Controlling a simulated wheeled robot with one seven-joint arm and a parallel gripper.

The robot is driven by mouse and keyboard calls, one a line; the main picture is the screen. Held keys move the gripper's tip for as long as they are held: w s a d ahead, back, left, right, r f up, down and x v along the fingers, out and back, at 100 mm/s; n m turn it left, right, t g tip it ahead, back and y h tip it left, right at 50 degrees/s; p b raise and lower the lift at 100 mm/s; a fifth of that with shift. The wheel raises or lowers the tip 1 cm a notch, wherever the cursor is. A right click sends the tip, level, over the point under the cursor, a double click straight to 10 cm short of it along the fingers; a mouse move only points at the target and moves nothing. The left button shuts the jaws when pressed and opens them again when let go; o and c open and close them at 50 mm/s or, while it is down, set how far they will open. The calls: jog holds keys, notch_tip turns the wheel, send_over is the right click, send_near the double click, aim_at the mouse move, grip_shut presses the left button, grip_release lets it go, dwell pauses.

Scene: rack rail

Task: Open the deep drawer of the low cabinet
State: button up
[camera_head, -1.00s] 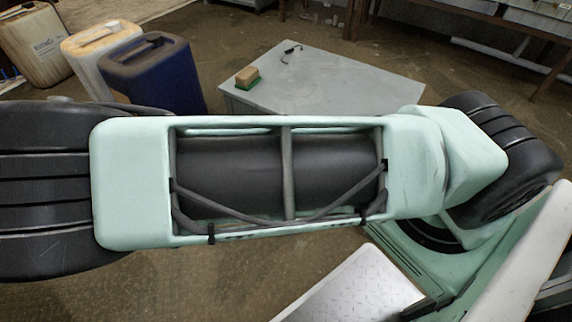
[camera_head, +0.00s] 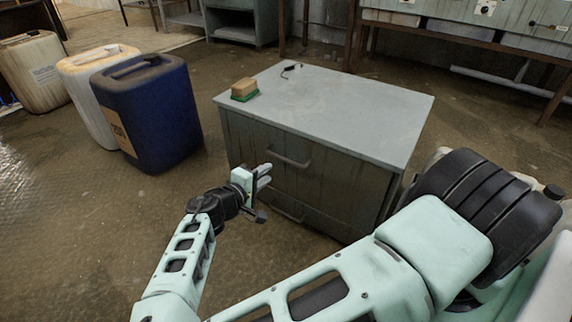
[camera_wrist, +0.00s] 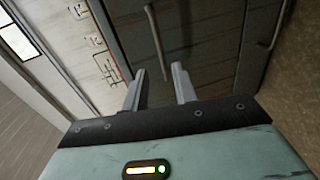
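The low cabinet (camera_head: 385,125) is grey and stands in the middle of the head view. Its front has an upper bar handle (camera_head: 288,158) and a lower bar handle (camera_head: 290,212); no drawer visibly stands out. My gripper (camera_head: 266,176) is in front of the cabinet's left part, its fingers pointing toward the front. In the wrist view my gripper (camera_wrist: 159,72) is open and empty, with two fingers apart. One handle (camera_wrist: 154,35) lies beyond the gap between them, another handle (camera_wrist: 272,25) to the right. Contact is not visible.
A sponge (camera_head: 244,88) and a small black item (camera_head: 290,70) lie on the cabinet top. A blue canister (camera_head: 155,110) and pale canisters (camera_head: 85,80) stand to the left. Open floor (camera_head: 100,215) lies in front of them.

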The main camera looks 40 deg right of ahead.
aim_at(285, 160)
jog(key=b+x, duration=0.3)
jog(key=x, duration=0.8)
jog(key=shift+d, duration=0.2)
grip_shut()
